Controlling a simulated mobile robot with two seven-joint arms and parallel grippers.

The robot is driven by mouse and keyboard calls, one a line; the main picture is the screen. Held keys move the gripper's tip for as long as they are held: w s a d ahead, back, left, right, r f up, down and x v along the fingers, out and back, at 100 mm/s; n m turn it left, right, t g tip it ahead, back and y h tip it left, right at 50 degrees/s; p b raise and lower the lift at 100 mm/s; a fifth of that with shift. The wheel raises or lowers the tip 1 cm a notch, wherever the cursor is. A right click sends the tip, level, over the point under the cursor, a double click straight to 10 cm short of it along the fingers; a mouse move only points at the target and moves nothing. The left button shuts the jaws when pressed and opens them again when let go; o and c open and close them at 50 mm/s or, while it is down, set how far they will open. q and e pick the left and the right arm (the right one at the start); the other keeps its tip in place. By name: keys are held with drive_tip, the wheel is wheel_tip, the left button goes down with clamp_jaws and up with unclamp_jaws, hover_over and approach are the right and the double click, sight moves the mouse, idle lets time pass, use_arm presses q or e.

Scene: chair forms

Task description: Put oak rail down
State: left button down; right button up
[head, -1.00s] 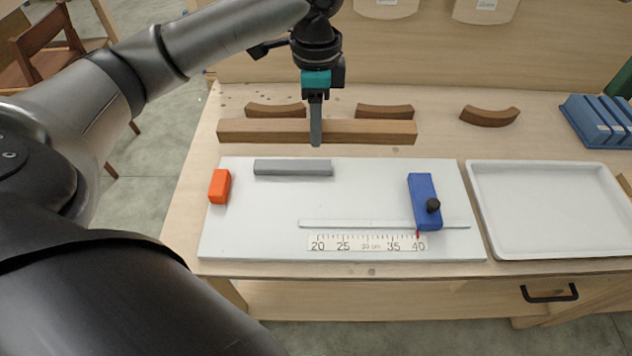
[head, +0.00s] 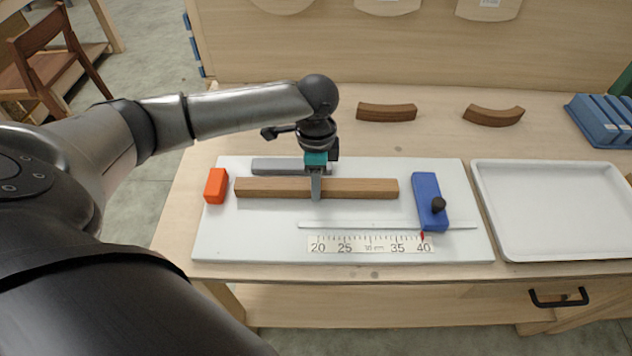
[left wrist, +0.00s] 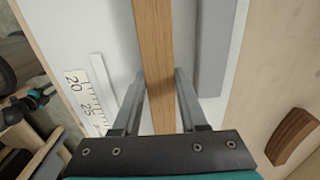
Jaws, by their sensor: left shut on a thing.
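The oak rail (head: 362,188) is a long brown bar lying left to right over the white board (head: 225,240). My left gripper (head: 316,196) is shut on it near its middle, coming from above. In the left wrist view the rail (left wrist: 153,45) runs between the two fingers. The rail's left end is close to the orange block (head: 216,186); its right end is a short gap from the blue block (head: 429,200) with a black knob. I cannot tell whether the rail touches the board.
A grey bar (head: 275,166) lies just behind the rail. A ruler strip (head: 370,244) is in front. A white tray (head: 550,210) stands at right, blue racks (head: 598,120) behind it. Curved wooden pieces (head: 386,112) lie at the back.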

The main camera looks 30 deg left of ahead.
use_arm(q)
drive_tip(key=shift+f, duration=0.1)
drive_tip(key=shift+c, duration=2.2)
unclamp_jaws()
wheel_tip(320, 180, up, 12)
drive_tip(key=p, duration=0.2)
drive_tip(key=shift+r, duration=0.2)
